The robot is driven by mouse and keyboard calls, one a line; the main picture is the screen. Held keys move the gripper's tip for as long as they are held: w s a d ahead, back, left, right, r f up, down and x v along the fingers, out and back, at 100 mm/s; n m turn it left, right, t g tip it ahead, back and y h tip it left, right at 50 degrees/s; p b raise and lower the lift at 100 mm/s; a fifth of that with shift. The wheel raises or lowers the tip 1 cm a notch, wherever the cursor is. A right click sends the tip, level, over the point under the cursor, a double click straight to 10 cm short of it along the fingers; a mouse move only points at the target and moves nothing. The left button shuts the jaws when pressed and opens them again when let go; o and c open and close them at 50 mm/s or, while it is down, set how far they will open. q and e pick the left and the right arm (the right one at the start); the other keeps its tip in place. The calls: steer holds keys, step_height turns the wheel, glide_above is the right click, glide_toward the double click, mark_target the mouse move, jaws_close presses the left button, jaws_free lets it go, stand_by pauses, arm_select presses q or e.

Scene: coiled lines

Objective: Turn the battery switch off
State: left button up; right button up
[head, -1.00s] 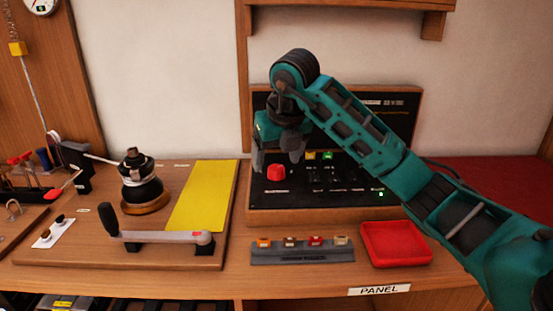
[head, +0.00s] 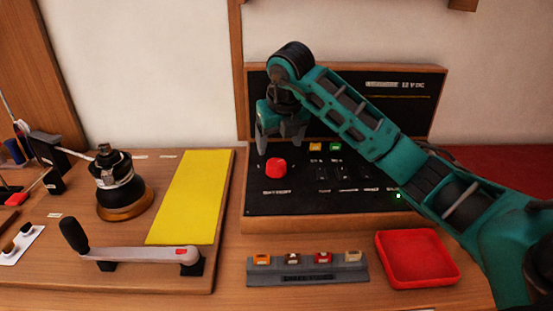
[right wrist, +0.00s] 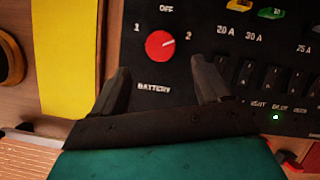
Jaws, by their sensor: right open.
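The battery switch (head: 276,168) is a round red knob at the left of the black panel (head: 300,204). In the right wrist view the knob (right wrist: 160,45) sits among the marks 1, OFF and 2, above the word BATTERY. Its small white mark points toward 2. My right gripper (head: 281,148) is open and empty, just above the knob in the head view. In the right wrist view its two fingertips (right wrist: 161,70) stand apart, one on each side below the knob. I see no contact with it. My left gripper is not in view.
Colored fuses (head: 325,147) and small switches are on the panel right of the knob. A fuse rack (head: 307,277) and a red tray (head: 418,258) lie in front. A lever (head: 135,254), a yellow plate (head: 190,198) and a black-and-copper device (head: 122,185) are left.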

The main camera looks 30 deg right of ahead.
mark_target(276, 163)
steer(key=x, duration=0.8)
steer(key=shift+r, duration=0.1)
steer(key=c, duration=1)
